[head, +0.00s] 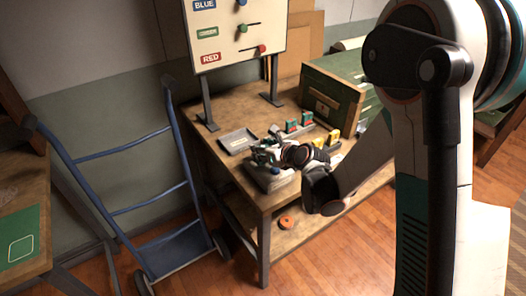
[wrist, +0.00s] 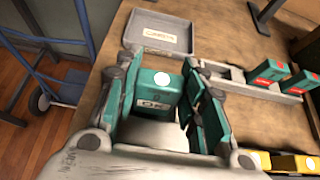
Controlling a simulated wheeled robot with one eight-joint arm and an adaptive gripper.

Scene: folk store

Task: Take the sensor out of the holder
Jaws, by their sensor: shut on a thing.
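A teal box-shaped sensor (wrist: 160,92) with a white round spot and an "OK" label is between my gripper's fingers in the wrist view. My gripper (wrist: 165,100) is shut on it, with one finger on each side. In the head view my gripper (head: 264,154) is low over the front left of the workbench, by a grey fixture with a blue button (head: 268,178). The sensor's lower part is hidden by my gripper, so I cannot tell whether it still touches a holder. A grey rack (wrist: 290,97) at the right holds teal-and-red boxes (wrist: 270,72).
A grey tray (wrist: 158,33) labelled "COMPLETE" lies just behind the sensor. Yellow boxes (wrist: 285,162) are at the lower right. A green crate (head: 333,92) and a sign board (head: 236,30) stand at the back. A blue hand truck (head: 140,205) stands left of the workbench (head: 200,115).

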